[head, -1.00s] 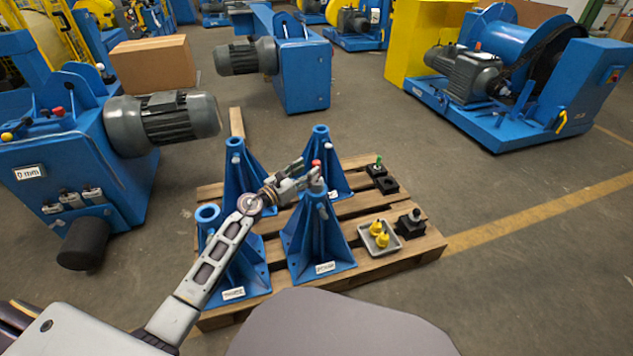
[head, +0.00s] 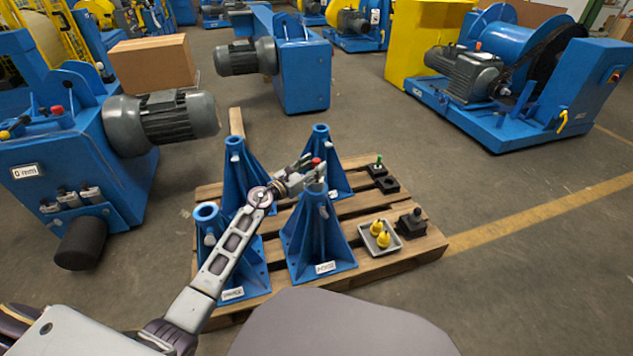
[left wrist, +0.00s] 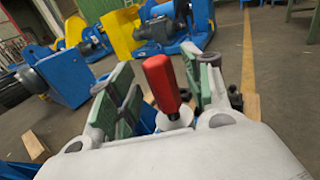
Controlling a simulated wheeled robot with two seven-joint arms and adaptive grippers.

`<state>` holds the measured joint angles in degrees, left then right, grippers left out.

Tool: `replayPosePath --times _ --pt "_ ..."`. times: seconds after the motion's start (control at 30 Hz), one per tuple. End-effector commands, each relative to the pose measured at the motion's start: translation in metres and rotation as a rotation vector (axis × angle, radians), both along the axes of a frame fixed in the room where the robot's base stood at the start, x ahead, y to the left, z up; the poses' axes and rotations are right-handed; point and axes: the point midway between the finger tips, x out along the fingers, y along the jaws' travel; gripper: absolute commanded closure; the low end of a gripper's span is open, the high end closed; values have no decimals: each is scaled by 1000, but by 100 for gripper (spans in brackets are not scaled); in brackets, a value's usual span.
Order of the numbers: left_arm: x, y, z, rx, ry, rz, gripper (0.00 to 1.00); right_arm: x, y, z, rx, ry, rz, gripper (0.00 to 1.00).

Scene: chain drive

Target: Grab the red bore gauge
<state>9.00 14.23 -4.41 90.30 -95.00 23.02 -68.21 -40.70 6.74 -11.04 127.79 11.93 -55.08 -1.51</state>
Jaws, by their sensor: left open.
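The red bore gauge (head: 316,161) shows as a small red handle at the top of the front right blue stand (head: 318,240); its lower part is hidden by my gripper. In the left wrist view the red handle (left wrist: 161,82) stands nearly upright above a pale collar. My left gripper (head: 312,172) is at the stand's top. In the left wrist view its green-padded fingers (left wrist: 160,90) are spread, one to each side of the handle, with gaps showing. My right gripper is not in view.
Several blue stands share the wooden pallet (head: 350,270). On its right side are a green-handled piece (head: 378,162), an empty black block (head: 387,184), a grey tray (head: 368,246) with yellow pieces and a dark knobbed block (head: 411,224).

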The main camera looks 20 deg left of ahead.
Motion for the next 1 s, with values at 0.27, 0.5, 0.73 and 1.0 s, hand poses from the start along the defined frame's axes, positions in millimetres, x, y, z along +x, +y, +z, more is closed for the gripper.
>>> replayPosePath --times 0.27,0.5,0.73,1.0 --pt "14 -7 1 0 -2 0 50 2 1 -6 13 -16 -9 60" --pt "15 -8 1 0 -1 -1 50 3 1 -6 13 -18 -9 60" --pt "15 -8 1 0 -1 0 50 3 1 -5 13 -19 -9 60" --pt "15 -7 1 0 -1 0 80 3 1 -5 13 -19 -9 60"
